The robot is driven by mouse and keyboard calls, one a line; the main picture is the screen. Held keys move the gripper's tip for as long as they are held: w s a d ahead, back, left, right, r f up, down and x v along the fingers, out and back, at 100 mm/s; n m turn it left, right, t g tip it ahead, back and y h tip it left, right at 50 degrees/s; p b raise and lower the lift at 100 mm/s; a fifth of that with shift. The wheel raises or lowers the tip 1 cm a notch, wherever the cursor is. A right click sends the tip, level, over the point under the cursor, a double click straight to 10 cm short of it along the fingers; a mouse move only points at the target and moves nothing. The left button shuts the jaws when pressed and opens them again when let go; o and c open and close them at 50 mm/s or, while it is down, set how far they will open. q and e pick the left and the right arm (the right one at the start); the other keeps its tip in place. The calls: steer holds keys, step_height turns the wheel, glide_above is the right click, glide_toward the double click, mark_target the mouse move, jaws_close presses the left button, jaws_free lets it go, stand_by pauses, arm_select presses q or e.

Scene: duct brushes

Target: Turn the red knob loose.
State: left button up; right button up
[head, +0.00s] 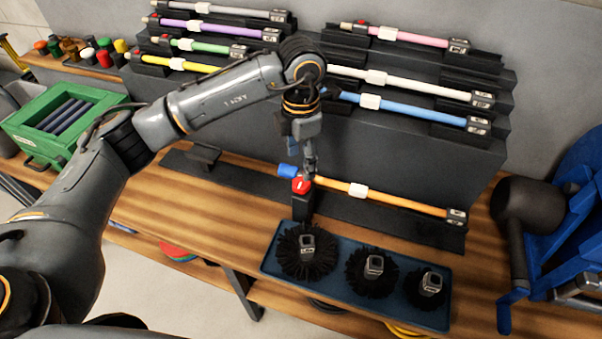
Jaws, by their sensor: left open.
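The red knob (301,186) sits on top of a dark clamp block near the left end of an orange rod. The orange rod (390,199) lies across a black rail on the wooden bench, with a blue end piece (287,171) beside the knob. My left gripper (308,174) points down right above the knob, its fingers at the knob's top edge. It is open; whether the fingers touch the knob cannot be told. The arm hides part of the rack behind. My right gripper is not in view.
A blue tray (399,314) with three black round brushes stands just in front of the clamp. A stepped rack behind holds several coloured rods. A green crate (58,122) is at left; a dark cylindrical tool (528,207) and blue equipment stand at right.

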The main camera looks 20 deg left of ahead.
mark_target(301, 182)
arm_select(q)
step_height(301, 182, down, 7)
steer(key=shift+r+p, duration=0.15)
steer(key=shift+p, duration=0.5)
steer(key=c, duration=1.2)
steer(key=shift+o, duration=0.2)
